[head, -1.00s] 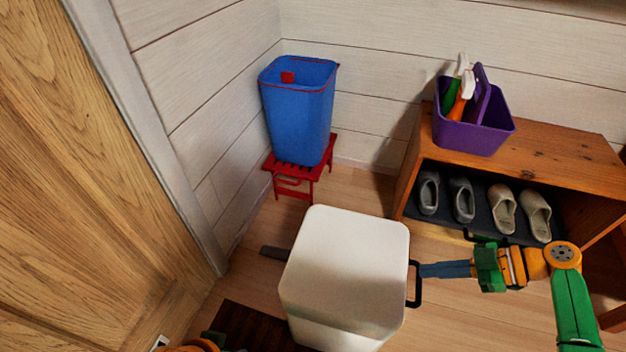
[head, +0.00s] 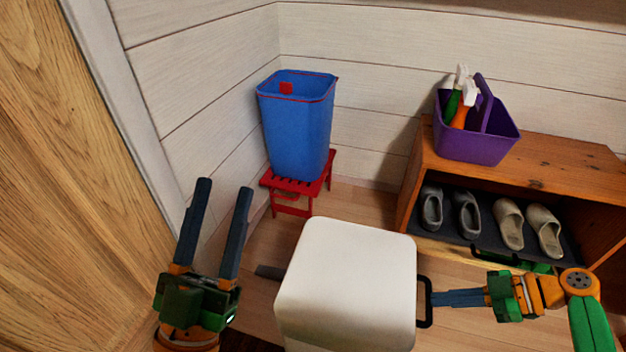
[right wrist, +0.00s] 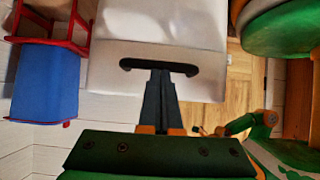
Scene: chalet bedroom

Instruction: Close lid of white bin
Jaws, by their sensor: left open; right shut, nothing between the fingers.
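The white bin (head: 348,285) stands on the floor at the lower middle of the head view, its smooth white top facing up with no opening visible. A black handle (head: 426,302) sticks out from its right side. My right gripper (head: 434,298) is shut and empty, its fingertips at that handle; contact is hard to tell. The right wrist view shows the handle (right wrist: 150,66) just ahead of the closed fingers (right wrist: 160,78). My left gripper (head: 224,186) is open and empty, fingers pointing up the picture, left of the bin. A dark bar (head: 268,272) sticks out at the bin's left.
A blue bin (head: 297,125) stands on a red stool (head: 292,187) in the corner. A wooden shelf (head: 560,160) at right holds a purple caddy (head: 475,143) on top and shoes (head: 508,222) below. A wooden door (head: 70,200) is at left.

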